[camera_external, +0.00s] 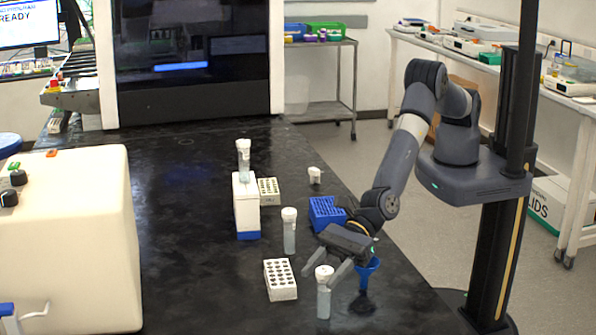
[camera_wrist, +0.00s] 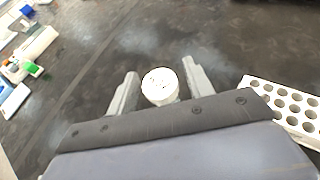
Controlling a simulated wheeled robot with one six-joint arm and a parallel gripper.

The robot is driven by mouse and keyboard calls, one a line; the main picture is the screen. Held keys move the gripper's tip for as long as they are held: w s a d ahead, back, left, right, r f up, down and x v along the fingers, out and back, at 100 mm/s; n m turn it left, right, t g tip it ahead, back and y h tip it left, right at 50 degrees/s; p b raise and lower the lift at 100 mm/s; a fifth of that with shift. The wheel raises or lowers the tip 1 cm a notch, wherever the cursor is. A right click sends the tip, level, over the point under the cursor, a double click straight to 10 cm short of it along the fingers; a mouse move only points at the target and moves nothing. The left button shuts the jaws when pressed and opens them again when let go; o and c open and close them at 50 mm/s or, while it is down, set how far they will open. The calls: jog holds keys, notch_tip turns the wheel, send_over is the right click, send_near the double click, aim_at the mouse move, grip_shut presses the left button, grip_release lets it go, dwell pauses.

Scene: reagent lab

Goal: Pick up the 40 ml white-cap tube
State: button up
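A clear tube with a white cap (camera_external: 323,291) stands upright near the front of the black bench. In the wrist view its round white cap (camera_wrist: 160,86) sits between my two fingers, with a gap on each side. My gripper (camera_external: 319,277) is open and reaches down at the tube's cap; it also shows in the wrist view (camera_wrist: 162,82). Other white-cap tubes are a tall one (camera_external: 289,231) standing on the bench, one on the white-and-blue device (camera_external: 244,160), and a short one (camera_external: 314,175) farther back. I cannot read their volumes.
A white rack with holes (camera_external: 280,280) stands left of the tube; it is at right in the wrist view (camera_wrist: 286,104). A blue rack (camera_external: 325,212) and a blue funnel (camera_external: 367,270) are behind and beside my gripper. A cream machine (camera_external: 80,240) fills the left side.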

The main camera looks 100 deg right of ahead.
grip_shut()
dwell(0.3)
